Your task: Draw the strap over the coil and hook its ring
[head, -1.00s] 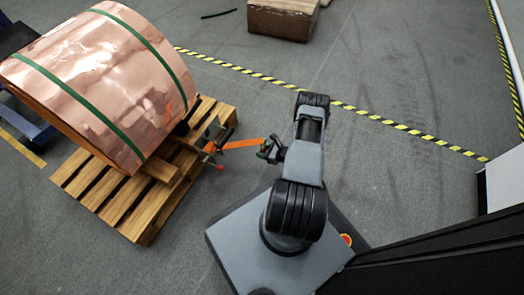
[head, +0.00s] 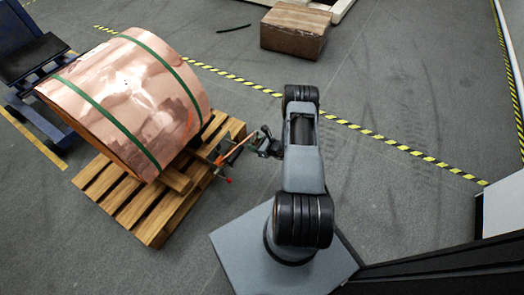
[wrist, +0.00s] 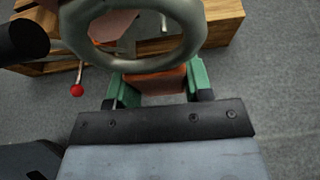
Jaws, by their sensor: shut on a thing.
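The copper coil (head: 125,88) lies on a wooden pallet (head: 152,222), with two green bands around it. My gripper (head: 264,144) is just right of the pallet's right corner, low beside the coil. It is shut on the orange strap (head: 238,150), which runs left to dark metal fittings with a red knob (head: 229,180) at the pallet edge. In the wrist view, the orange strap (wrist: 157,85) sits between the green fingers (wrist: 157,76). A large grey ring (wrist: 130,61) shows just beyond them. The strap's far end and any hook cannot be made out.
A red-tipped lever (wrist: 77,90) is close left of the fingers in the wrist view. A blue stand (head: 38,70) is at left. Floor right of the pallet is clear around my arm.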

